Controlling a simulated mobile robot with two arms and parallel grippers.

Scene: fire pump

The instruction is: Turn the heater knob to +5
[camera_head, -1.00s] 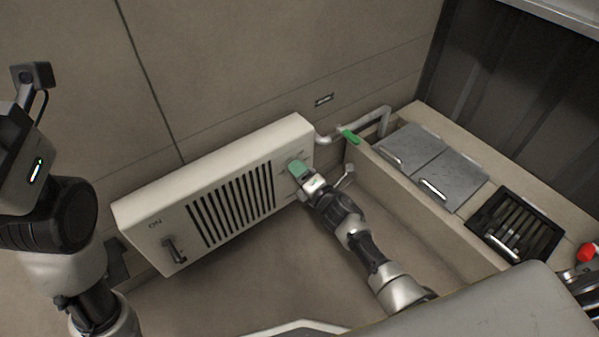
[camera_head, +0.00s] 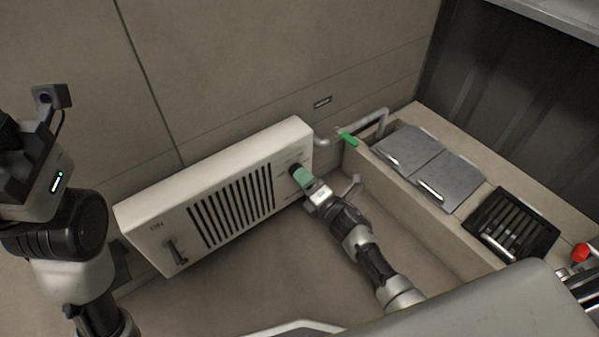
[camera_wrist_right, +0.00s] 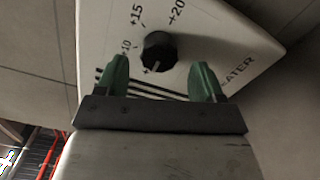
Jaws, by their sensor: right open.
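The heater (camera_head: 215,170) is a long white box with a dark grille, standing against the wall. Its black round knob (camera_head: 294,169) is at the right end of the front face. In the right wrist view the knob (camera_wrist_right: 159,52) has a light mark on its lower side, beside a partly hidden "+" label. Labels +10, +15 and +20 run around it. My right gripper (camera_head: 303,177) has green fingers and is just in front of the knob. In the wrist view the gripper (camera_wrist_right: 161,66) is open and empty, with a finger apart from the knob on each side. My left gripper is out of view.
A dark lever (camera_head: 175,252) is at the heater's left end. A pipe with a green handle (camera_head: 347,138) is right of the heater. A bench (camera_head: 400,185) with grey panels (camera_head: 408,147) and a black grate (camera_head: 512,223) runs along the right.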

